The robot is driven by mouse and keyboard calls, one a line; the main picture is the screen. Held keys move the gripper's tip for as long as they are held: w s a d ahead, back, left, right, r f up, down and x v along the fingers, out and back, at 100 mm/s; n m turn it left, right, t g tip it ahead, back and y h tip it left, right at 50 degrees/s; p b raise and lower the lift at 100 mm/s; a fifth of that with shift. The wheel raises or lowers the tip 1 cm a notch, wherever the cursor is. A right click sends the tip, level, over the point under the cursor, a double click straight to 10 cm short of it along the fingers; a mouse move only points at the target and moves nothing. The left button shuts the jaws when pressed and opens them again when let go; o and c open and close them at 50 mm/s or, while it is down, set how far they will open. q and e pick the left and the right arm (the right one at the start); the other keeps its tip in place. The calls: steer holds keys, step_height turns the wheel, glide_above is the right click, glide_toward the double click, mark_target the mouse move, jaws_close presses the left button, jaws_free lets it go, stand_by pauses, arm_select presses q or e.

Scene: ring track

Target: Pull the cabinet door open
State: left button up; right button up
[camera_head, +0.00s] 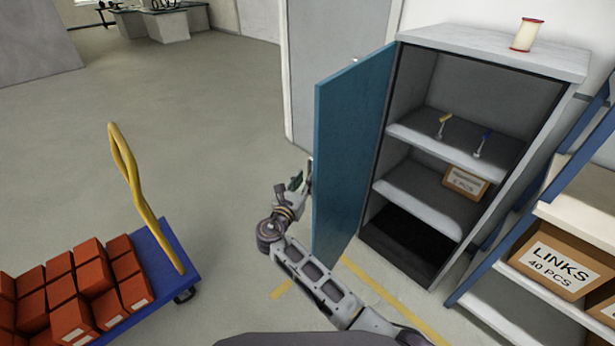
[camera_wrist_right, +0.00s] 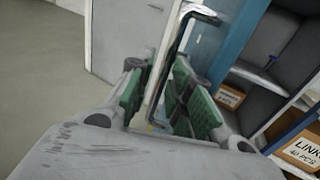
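The grey cabinet (camera_head: 480,50) stands at the right with its blue door (camera_head: 350,155) swung wide open toward the left. The inside shelves are in plain sight. My right gripper (camera_head: 302,182) is at the outer face of the door, near its free edge. The handle is mostly hidden by the gripper in the head view. My left gripper is not in view.
A cart (camera_head: 165,265) with red boxes and a yellow push bar stands at the left. A blue-framed rack (camera_head: 560,150) with labelled boxes stands right of the cabinet. A spool (camera_head: 526,35) sits on the cabinet top. The floor left of the door is clear.

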steer(key=shift+v, duration=1.75)
